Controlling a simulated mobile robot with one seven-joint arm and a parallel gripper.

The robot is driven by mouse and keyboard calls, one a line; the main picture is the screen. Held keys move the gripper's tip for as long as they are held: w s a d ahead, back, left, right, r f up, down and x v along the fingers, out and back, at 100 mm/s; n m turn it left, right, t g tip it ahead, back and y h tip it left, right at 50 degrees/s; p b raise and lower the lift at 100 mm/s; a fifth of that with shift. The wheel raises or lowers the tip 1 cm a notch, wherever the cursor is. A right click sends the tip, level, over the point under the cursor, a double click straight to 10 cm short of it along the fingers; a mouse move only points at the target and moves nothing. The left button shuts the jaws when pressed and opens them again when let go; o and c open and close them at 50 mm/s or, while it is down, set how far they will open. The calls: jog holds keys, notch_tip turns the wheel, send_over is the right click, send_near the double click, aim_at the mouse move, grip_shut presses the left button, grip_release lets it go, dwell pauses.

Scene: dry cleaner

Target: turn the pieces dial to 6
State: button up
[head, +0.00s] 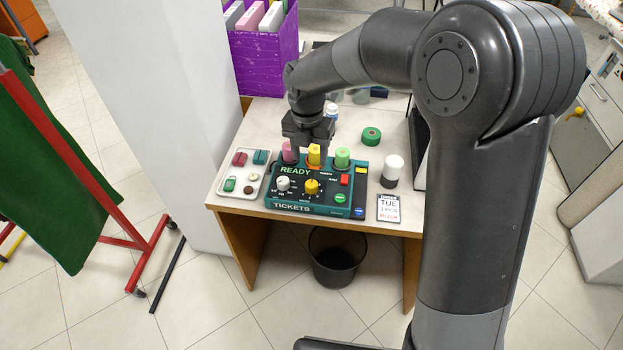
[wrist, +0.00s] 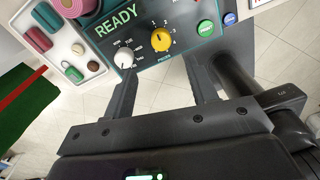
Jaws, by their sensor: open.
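The teal ticket machine (head: 316,205) stands on the counter, with READY on its screen. Its yellow dial (head: 311,187) sits right of a white dial (head: 283,184). In the wrist view the yellow dial (wrist: 161,39) has small numbers around it and a label below that seems to read PIECES. Its exact setting is too small to read. The white dial (wrist: 124,57) is to its left. My gripper (head: 307,143) is over the machine's back edge by the coloured rolls. In the wrist view my gripper (wrist: 160,78) is open and empty, its fingers apart from the dials.
Pink (head: 289,152), yellow (head: 314,155) and green rolls (head: 342,157) stand along the machine's back. A tray (head: 226,209) of small items is left. A white-topped cylinder (head: 392,168) and a card reading TUE (head: 388,208) are right. A dark bin (head: 334,262) stands below.

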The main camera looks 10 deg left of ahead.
aim_at(311, 183)
jog(key=f, duration=1)
jog(key=shift+d+f, duration=0.15)
jog(key=shift+d, duration=0.05)
jog(key=c, duration=1)
